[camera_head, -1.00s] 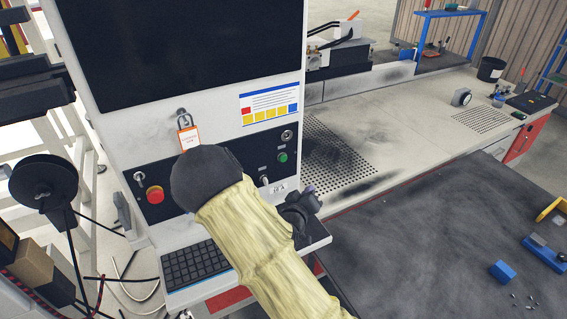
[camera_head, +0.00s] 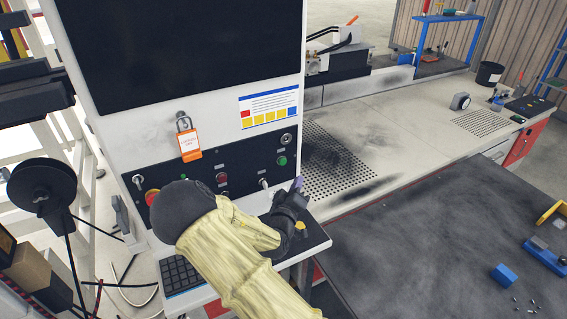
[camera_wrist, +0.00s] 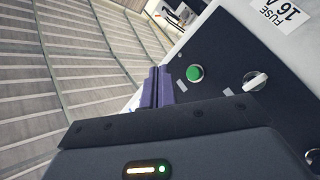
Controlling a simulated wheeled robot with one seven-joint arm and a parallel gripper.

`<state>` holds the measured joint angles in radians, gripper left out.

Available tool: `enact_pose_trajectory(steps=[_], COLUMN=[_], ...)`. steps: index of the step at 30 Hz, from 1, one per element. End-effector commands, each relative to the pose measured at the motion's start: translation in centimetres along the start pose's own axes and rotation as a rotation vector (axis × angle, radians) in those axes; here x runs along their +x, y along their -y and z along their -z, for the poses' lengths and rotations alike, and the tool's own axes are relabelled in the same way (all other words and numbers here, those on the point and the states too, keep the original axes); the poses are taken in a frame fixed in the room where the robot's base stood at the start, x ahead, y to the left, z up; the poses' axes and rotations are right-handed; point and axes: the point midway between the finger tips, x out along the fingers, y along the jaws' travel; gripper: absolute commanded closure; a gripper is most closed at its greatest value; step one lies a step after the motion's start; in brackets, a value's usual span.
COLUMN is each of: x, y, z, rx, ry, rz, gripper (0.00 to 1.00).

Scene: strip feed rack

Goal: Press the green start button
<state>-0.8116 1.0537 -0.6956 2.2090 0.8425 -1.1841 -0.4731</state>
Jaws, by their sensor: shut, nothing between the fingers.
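The green start button (camera_head: 282,160) is on the right side of the black control panel, below a round key switch (camera_head: 286,138). In the wrist view the green button (camera_wrist: 194,73) shows clear and uncovered, just right of my fingertips. My gripper (camera_head: 298,184) is in front of the panel's lower right part, below and slightly right of the button in the head view. Its purple fingers (camera_wrist: 157,87) are closed together with nothing between them. The fingertips appear apart from the button; the exact gap is hard to judge.
A keyboard (camera_head: 180,275) lies on the shelf below, partly behind my arm. A perforated worktop (camera_head: 335,165) extends right.

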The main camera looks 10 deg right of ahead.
Motion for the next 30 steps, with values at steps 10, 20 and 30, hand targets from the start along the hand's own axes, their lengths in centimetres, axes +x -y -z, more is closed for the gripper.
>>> enact_pose_trajectory(steps=[10, 20, 30], x=[2.9, 4.5, 4.5], y=[2.3, 3.4, 3.4], z=[2.2, 3.4, 3.4], rx=[0.002, 0.001, 0.0], ry=[-0.003, -0.001, -0.001], rz=[0.001, 0.001, 0.001], gripper=[1.0, 1.0, 1.0])
